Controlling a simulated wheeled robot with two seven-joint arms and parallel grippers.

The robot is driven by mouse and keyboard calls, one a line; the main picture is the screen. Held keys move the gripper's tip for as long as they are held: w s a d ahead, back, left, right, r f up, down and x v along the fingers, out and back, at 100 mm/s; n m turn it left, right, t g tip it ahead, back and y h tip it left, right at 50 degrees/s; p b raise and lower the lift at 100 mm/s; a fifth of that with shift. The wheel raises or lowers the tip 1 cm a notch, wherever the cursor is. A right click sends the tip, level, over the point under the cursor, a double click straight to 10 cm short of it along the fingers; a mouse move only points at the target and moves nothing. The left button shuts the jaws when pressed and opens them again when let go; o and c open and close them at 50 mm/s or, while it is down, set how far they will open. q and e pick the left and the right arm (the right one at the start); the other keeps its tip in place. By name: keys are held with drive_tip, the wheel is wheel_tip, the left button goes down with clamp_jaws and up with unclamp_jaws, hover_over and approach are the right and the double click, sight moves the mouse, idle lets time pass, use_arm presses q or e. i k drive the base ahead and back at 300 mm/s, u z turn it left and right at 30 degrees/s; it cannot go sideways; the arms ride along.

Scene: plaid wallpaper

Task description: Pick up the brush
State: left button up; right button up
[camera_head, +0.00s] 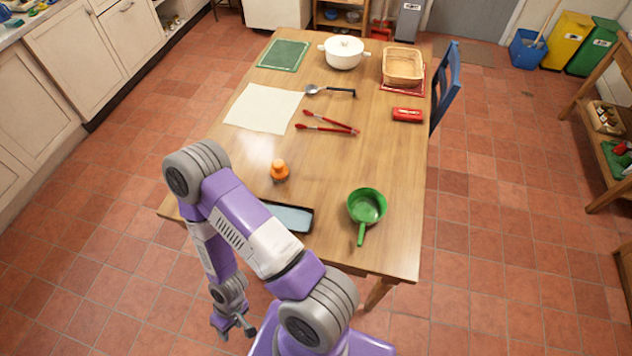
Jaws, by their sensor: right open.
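A small orange object (279,170) with a rounded knob top stands upright on the wooden table (330,180), left of the middle of its near half. It looks most like the brush, but its bristles cannot be made out. My right gripper (234,329) is open and empty. It hangs low over the tiled floor, in front of the table's near left side and well away from the orange object. My right arm bends over the near left corner of the table and partly hides a dark-rimmed tray (292,218). My left gripper is not in view.
A green pan (367,205) lies right of the tray, handle toward me. A blue chair (447,85) stands at right.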

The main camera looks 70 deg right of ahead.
sight(279, 171)
drive_tip(key=k, duration=0.35)
drive_tip(key=z, duration=0.9)
